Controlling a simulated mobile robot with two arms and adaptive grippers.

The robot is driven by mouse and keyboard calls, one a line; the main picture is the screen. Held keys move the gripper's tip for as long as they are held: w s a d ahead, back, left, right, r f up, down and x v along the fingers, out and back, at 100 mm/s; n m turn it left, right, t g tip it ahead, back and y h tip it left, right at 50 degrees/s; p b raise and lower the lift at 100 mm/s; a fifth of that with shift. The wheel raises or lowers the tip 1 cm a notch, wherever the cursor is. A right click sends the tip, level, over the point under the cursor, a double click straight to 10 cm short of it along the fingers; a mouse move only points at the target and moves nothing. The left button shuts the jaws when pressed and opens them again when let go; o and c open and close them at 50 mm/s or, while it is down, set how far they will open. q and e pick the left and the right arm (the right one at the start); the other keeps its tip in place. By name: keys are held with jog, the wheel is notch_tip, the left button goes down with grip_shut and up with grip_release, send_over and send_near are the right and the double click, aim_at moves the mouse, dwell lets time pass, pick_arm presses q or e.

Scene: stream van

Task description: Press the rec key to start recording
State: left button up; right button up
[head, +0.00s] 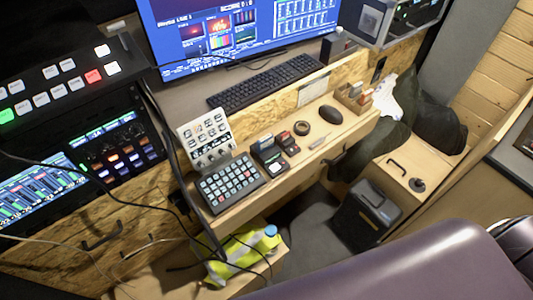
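No key can be read as rec at this size. A black button panel (55,88) at the upper left has rows of white keys, one lit red key (93,76) and one lit green key (7,116). A light control panel (206,135) with small buttons and knobs stands tilted on the desk shelf. In front of it lies a dark keypad (229,184) with rows of pale keys and a few coloured ones. Neither of my grippers is in view.
A monitor (240,30) and black keyboard (265,83) are behind the shelf. Small devices (270,157), a mouse (331,114) and a wooden organiser (353,98) sit along it. Loose cables hang at the left. A hi-vis bundle (243,257) and black bin (366,212) are below.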

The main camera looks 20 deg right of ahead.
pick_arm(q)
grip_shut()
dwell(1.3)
